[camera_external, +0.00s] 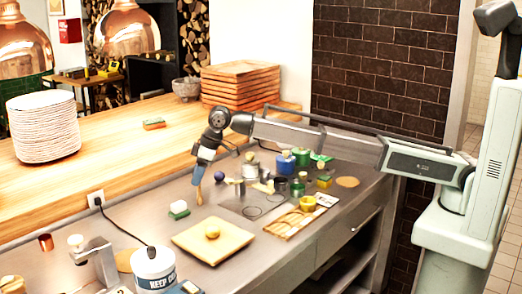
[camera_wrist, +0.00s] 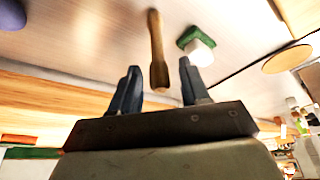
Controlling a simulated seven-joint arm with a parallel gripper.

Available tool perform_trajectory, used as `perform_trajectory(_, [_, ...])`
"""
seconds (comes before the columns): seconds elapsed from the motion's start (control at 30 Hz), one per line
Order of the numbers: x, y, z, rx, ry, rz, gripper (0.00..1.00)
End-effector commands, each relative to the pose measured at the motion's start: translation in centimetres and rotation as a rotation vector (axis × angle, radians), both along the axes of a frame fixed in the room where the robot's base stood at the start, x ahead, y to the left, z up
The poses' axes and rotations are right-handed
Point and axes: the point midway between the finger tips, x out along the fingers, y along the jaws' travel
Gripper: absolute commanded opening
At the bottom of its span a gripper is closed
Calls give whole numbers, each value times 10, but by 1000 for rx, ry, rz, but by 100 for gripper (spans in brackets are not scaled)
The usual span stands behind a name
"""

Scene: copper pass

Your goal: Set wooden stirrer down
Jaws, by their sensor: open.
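The wooden stirrer (camera_external: 199,196) shows in the external view as a short light-brown stick just below my gripper (camera_external: 196,180), over the grey counter. In the wrist view the stirrer (camera_wrist: 156,48) is a long brown handle with its thicker near end between my two dark fingertips (camera_wrist: 160,78). The fingers are apart, with a visible gap on each side of the stirrer. I cannot tell whether its far end touches the counter.
A green-and-white block (camera_external: 179,209) sits close left of the stirrer, also in the wrist view (camera_wrist: 197,48). A square wooden board (camera_external: 188,241) bears a yellow round thing. Cups and jars crowd the right; a shallow tray (camera_external: 276,228) lies nearer. Bare counter (camera_external: 150,222) shows left.

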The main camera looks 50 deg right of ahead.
Motion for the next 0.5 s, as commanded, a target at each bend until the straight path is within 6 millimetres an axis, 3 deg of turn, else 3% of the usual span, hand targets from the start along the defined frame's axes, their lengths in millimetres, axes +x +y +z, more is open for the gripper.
perform_trajectory(0.27, [-1, -1, 8, 0, 0, 0, 46])
perform_trajectory(0.5, [-12, -12, 44, 2, -2, 0, 46])
